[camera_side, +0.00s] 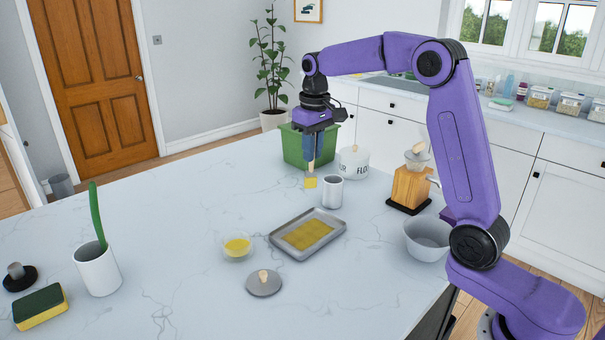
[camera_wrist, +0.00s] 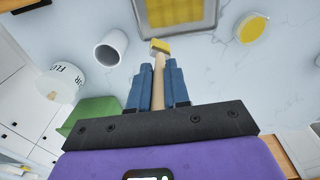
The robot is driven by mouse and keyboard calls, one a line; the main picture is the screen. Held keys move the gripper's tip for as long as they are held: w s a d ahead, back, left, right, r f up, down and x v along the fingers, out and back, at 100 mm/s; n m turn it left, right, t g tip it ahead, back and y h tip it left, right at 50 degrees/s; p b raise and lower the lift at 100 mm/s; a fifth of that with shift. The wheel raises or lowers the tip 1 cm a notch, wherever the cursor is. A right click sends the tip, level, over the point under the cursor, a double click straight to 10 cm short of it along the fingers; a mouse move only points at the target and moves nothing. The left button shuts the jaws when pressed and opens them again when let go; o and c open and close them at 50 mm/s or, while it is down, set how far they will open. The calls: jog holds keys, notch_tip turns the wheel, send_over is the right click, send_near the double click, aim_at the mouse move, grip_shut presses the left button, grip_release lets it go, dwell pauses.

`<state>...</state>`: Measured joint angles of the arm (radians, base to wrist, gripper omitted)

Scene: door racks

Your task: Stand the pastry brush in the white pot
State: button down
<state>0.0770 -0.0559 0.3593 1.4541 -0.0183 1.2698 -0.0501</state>
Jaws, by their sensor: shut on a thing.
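The pastry brush has a pale wooden handle and yellow bristles (camera_side: 310,183). My gripper (camera_side: 311,168) is shut on its handle, and the brush hangs upright, bristles down. In the wrist view the brush (camera_wrist: 159,47) sticks out beyond the blue fingers (camera_wrist: 159,70). A small empty-looking white pot (camera_side: 332,192) stands on the counter just right of the bristles in the side view; it also shows in the wrist view (camera_wrist: 110,50). The bristles are outside the pot. Another white pot (camera_side: 98,272) at the left holds a green utensil (camera_side: 96,215).
A grey tray (camera_side: 275,240) with a yellow sheet, a bowl of yellow liquid (camera_side: 237,247) and a grey lid (camera_side: 264,284) lie nearer the side camera. The left counter middle is clear.

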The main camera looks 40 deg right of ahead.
jog(key=w+d+r, duration=0.2)
jog(key=d+r, duration=0.1)
jog(key=d, duration=0.8)
notch_tip(320, 180, down, 12)
jog(key=shift+r, duration=0.25)
jog(key=shift+s+d, duration=0.1)
dwell(0.4)
jog(key=c, duration=1)
grip_release()
jog(key=r, duration=0.5)
jog(key=s+r, duration=0.1)
jog(key=r, duration=0.5)
jog(key=s+a+r, duration=0.1)
jog(key=r, duration=0.5)
jog(key=shift+r, duration=0.15)
